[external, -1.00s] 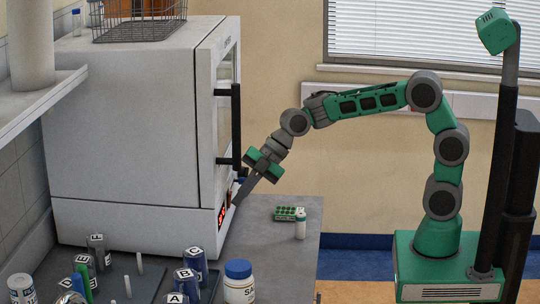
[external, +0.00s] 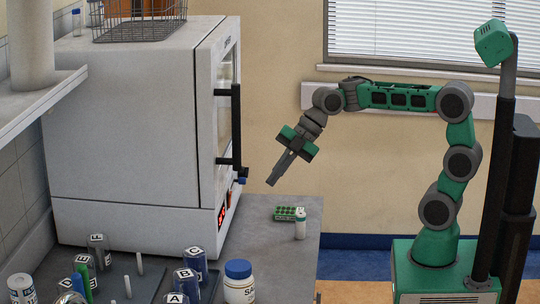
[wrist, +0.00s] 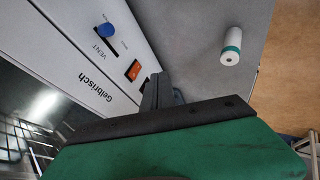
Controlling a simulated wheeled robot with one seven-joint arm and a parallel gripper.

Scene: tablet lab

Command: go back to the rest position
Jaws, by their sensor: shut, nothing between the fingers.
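My gripper (external: 272,183) is shut and empty. In the external view it hangs in the air right of the white oven (external: 130,130), tilted down and to the left, above the bench and apart from it. In the wrist view my gripper (wrist: 158,92) points over the grey bench beside the oven's lower front panel. That panel carries a blue VENT knob (wrist: 107,31) and an orange-red switch (wrist: 134,70). The oven door with its black handle (external: 236,125) looks shut.
A white bottle (external: 300,223) and a green rack (external: 287,213) stand on the grey bench (external: 270,260) below my gripper. Lettered cylinders and a blue-capped jar (external: 239,282) stand at the front. The air between the oven and my arm's column is free.

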